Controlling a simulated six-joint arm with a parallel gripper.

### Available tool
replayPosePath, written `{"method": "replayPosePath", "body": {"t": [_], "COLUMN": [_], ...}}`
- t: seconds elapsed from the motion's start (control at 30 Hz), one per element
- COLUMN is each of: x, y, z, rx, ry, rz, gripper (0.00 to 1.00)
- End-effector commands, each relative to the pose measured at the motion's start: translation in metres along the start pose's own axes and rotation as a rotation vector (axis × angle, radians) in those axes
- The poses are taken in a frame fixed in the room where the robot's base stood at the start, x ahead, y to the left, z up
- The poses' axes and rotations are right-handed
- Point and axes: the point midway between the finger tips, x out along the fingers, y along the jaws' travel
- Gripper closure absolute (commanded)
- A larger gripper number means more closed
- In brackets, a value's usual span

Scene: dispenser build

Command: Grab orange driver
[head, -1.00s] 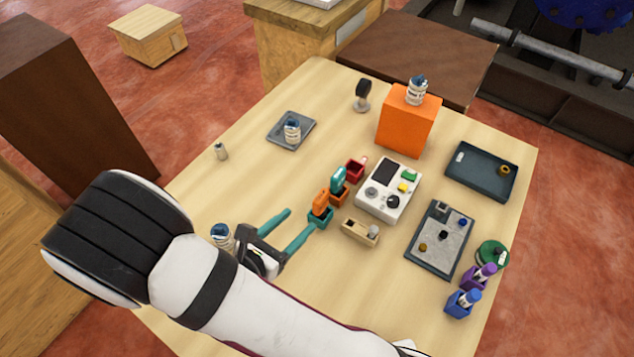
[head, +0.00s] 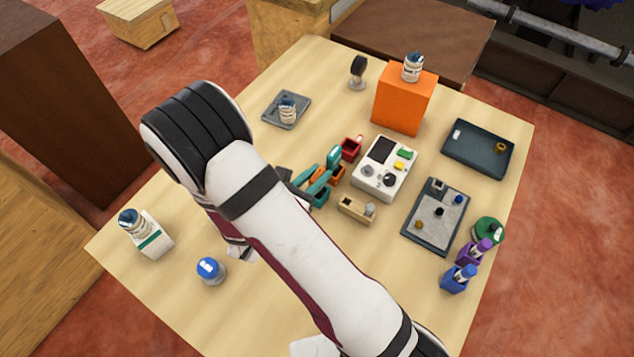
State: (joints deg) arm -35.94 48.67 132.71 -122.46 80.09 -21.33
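The orange driver (head: 317,175) is largely hidden by my gripper; a little orange shows at the teal fingers, above the teal holder (head: 320,198). My gripper (head: 318,178) has its fingertips at the orange driver, seemingly one on either side. I cannot tell whether they touch or grip it. A teal driver (head: 333,156) stands in the orange holder (head: 338,174) just behind. A red holder (head: 350,149) is behind that.
A white device with a screen (head: 384,168) and a small tan block (head: 356,208) stand to the right. An orange box (head: 403,100) with a bottle is behind. A white block with a bottle (head: 152,238) and a blue-capped item (head: 211,270) stand at front left.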

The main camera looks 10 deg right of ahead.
Motion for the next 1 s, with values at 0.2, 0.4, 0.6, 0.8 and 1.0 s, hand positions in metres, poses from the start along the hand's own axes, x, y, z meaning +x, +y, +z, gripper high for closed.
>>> {"method": "replayPosePath", "body": {"t": [0.2, 0.4, 0.6, 0.8, 1.0], "x": [0.0, 0.0, -0.002, -0.014, -0.031], "y": [0.0, 0.0, 0.0, 0.001, 0.001], "z": [0.0, 0.0, 0.004, 0.034, 0.076], "rx": [0.0, 0.001, 0.002, 0.006, 0.008], "ry": [0.0, 0.0, -0.001, -0.001, -0.001], "rz": [0.0, 0.0, 0.0, 0.002, 0.002], "gripper": [1.0, 1.0, 1.0, 1.0, 1.0]}}
